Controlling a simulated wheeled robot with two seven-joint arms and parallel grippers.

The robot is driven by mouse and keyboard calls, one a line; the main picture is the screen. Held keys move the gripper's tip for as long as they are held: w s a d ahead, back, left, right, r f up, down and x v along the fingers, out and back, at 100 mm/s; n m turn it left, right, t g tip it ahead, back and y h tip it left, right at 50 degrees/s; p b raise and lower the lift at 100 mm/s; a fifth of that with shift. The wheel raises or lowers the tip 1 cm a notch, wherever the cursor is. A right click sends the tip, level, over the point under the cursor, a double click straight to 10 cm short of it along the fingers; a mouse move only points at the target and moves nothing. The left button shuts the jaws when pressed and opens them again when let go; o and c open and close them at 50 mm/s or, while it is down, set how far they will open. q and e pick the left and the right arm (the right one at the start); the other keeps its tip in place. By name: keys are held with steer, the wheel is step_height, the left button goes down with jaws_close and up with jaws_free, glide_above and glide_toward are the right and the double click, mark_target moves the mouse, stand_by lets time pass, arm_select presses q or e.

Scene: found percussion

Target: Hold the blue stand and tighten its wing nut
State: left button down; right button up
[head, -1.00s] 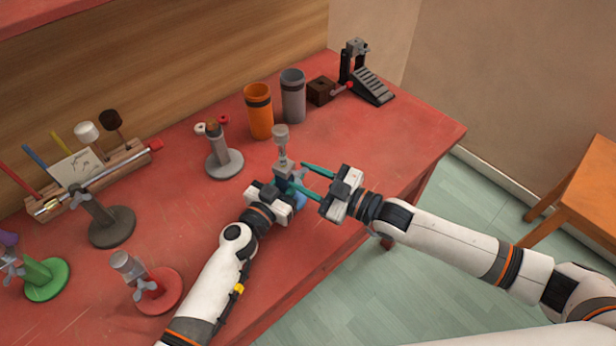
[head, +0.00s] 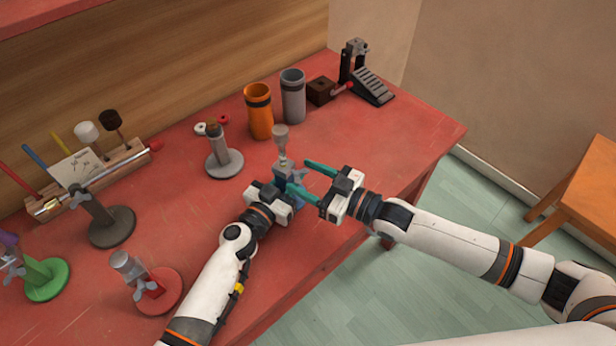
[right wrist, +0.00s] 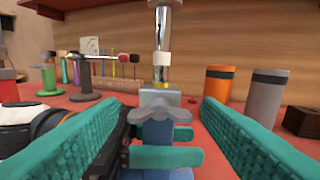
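The blue stand (right wrist: 158,131) rises in the middle of the right wrist view, with a grey wing nut (right wrist: 163,103) on its clamp and a shiny rod above. In the head view the stand's clamp (head: 285,163) shows, and the grippers hide much of the post. My left gripper (head: 283,190) has its teal fingers around the blue post below the wing nut and appears shut on it. My right gripper (head: 298,175) is open. Its teal fingers point at the stand, one on each side of the wing nut and apart from it.
A grey stand (head: 224,163), an orange cup (head: 259,117) and a grey cup (head: 293,103) stand behind. Red (head: 165,291), green (head: 45,280) and dark (head: 111,228) stands are at left. The red table (head: 370,140) is clear to the right, up to its edge.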

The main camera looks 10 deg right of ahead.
steer(key=v, duration=1.2)
arm_select(q)
steer(key=c, duration=1)
jaws_free()
